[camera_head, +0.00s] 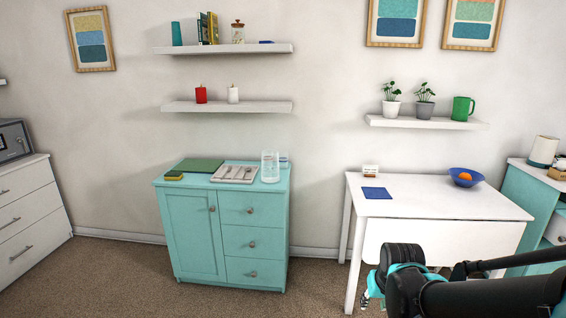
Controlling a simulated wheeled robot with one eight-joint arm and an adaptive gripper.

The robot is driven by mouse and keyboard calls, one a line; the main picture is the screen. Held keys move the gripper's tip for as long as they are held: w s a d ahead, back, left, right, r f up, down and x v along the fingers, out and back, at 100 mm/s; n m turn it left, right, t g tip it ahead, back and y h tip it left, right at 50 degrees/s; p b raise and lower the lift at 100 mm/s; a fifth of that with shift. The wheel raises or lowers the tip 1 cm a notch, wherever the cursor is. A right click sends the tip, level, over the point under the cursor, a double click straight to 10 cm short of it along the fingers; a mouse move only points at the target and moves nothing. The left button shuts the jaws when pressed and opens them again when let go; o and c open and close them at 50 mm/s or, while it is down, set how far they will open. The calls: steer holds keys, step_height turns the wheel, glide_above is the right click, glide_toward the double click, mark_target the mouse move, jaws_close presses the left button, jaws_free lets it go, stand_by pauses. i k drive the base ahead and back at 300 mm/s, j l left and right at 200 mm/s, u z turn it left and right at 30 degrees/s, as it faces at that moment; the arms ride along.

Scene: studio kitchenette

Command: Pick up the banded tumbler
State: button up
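A clear glass tumbler (270,167) stands upright on the right side of the teal cabinet's top (200,184). Faint lines show on it, but I cannot tell clearly whether they are bands. My gripper (371,292) is low at the bottom right, in front of the white table and well apart from the glass. Its fingers are mostly hidden behind my arm, so its opening does not show.
A grey tray (229,179) with cutlery lies left of the glass, with a green board (199,165) and a sponge (174,176). The white table (440,200) holds a blue bowl (458,178) with an orange fruit. Carpet is clear before the cabinet.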

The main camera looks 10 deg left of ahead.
mark_target(283, 156)
steer(key=i+j+z, duration=0.15)
steer(key=i+j, duration=0.35)
steer(key=i+j+z, duration=0.15)
steer(key=i+j, duration=0.35)
steer(key=j, duration=0.2)
